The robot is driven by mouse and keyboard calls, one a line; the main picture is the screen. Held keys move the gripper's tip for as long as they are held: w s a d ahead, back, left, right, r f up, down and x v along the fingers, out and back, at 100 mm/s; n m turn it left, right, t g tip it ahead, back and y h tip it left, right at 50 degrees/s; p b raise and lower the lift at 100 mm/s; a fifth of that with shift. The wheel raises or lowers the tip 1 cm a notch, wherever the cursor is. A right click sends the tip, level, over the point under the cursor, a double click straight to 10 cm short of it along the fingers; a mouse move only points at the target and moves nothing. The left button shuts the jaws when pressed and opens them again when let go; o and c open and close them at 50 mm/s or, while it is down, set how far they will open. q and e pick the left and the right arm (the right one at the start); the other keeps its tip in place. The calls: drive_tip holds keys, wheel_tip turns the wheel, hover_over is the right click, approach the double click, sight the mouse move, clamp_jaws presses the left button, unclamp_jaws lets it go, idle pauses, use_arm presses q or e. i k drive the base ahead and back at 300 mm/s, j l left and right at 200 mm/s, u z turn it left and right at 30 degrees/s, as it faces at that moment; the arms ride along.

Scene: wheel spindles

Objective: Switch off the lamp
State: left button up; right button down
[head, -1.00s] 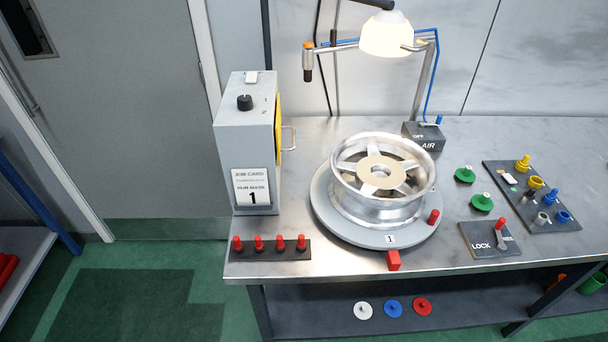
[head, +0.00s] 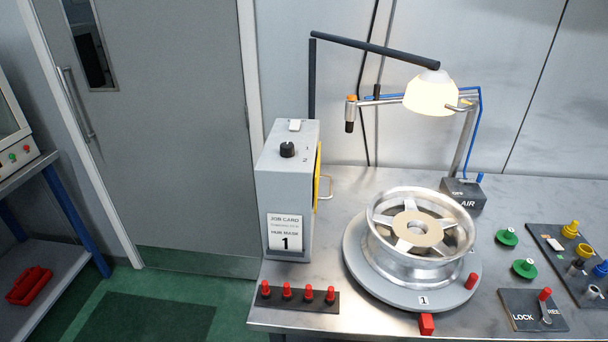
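The lamp (head: 431,92) hangs over the bench at the back, its white shade glowing brightly, so it is lit. Its black arm (head: 374,51) runs left to a dark upright post (head: 312,78) behind a grey box. On top of the grey box (head: 287,190) are a black round knob (head: 287,149) and a small white rocker or switch (head: 295,125). I cannot tell which control belongs to the lamp. Neither of my grippers shows in the head view.
A metal wheel (head: 418,235) lies on a round turntable (head: 362,262) on the steel bench (head: 352,318). A rack of red pegs (head: 297,298) stands at the front left. A LOCK plate (head: 520,318), green knobs (head: 507,237) and an AIR box (head: 463,196) are to the right.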

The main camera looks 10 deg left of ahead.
sight(294, 124)
drive_tip(key=j+z, duration=0.2)
drive_tip(key=z, duration=0.2)
drive_tip(key=i+j+z, duration=0.1)
drive_tip(key=z, duration=0.3)
drive_tip(key=j+z, duration=0.45)
drive_tip(key=j, duration=0.35)
drive_tip(key=k+j+z, duration=0.1)
drive_tip(key=j, duration=0.35)
drive_tip(key=k+j+z, duration=0.1)
drive_tip(key=j, duration=0.35)
drive_tip(key=k+j+z, duration=0.15)
drive_tip(key=j, duration=0.3)
drive_tip(key=i, duration=0.05)
